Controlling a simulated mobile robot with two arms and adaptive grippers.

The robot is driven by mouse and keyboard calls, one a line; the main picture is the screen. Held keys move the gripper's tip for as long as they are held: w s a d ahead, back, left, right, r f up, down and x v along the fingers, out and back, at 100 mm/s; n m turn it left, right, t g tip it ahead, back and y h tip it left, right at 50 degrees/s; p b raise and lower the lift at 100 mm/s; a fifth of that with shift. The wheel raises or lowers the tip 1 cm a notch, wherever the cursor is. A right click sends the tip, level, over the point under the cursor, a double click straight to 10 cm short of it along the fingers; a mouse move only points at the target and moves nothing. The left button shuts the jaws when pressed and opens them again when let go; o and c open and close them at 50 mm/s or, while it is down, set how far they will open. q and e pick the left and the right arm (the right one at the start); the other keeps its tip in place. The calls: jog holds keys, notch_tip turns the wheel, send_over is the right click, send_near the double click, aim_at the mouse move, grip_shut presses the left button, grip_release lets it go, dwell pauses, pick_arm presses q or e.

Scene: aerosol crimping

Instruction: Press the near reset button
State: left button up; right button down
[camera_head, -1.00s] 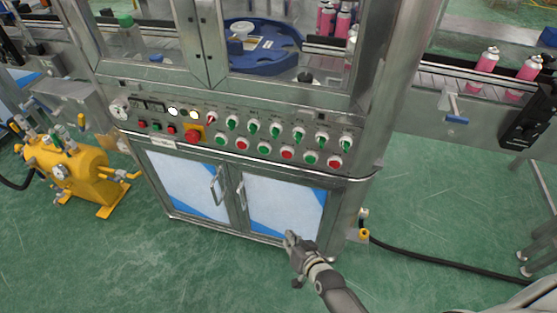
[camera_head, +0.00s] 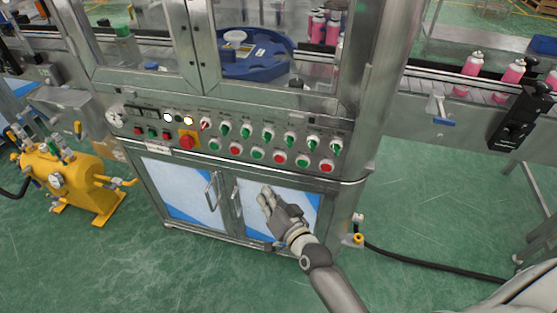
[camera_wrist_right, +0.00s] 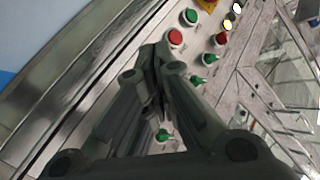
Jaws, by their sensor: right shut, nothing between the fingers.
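The control panel (camera_head: 190,128) on the front of the steel cabinet carries a lower row of round green and red push buttons, such as a red button (camera_head: 279,158) and a green button (camera_head: 257,153). I cannot read which one is the reset button. My right gripper (camera_head: 266,196) is shut and empty, in front of the cabinet door below the row and apart from the panel. In the right wrist view the shut fingertips (camera_wrist_right: 153,52) appear beside a red button (camera_wrist_right: 175,37), with a green button (camera_wrist_right: 191,16) beyond. My left gripper is not in view.
Green rotary switches (camera_head: 290,139) sit above the buttons, and a red emergency stop (camera_head: 187,142) is to their left. The cabinet doors have protruding handles (camera_head: 211,192). A yellow tank (camera_head: 75,180) stands at left. A conveyor (camera_head: 440,80) carries pink cans at right.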

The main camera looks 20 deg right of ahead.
aim_at(279, 159)
jog(key=w+d+b, duration=0.3)
jog(key=w+d, duration=0.2)
jog(key=w, duration=0.2)
jog(key=shift+w+b, duration=0.15)
jog(key=shift+b, duration=0.2)
dwell(1.3)
jog(key=shift+w+d, duration=0.2)
jog(key=shift+w, duration=0.15)
jog(key=shift+w+d, duration=0.2)
jog(key=shift+w, duration=0.1)
dwell(0.8)
jog(key=shift+s+a+p, duration=0.45)
jog(key=shift+s, duration=0.2)
jog(key=shift+s+a, duration=0.1)
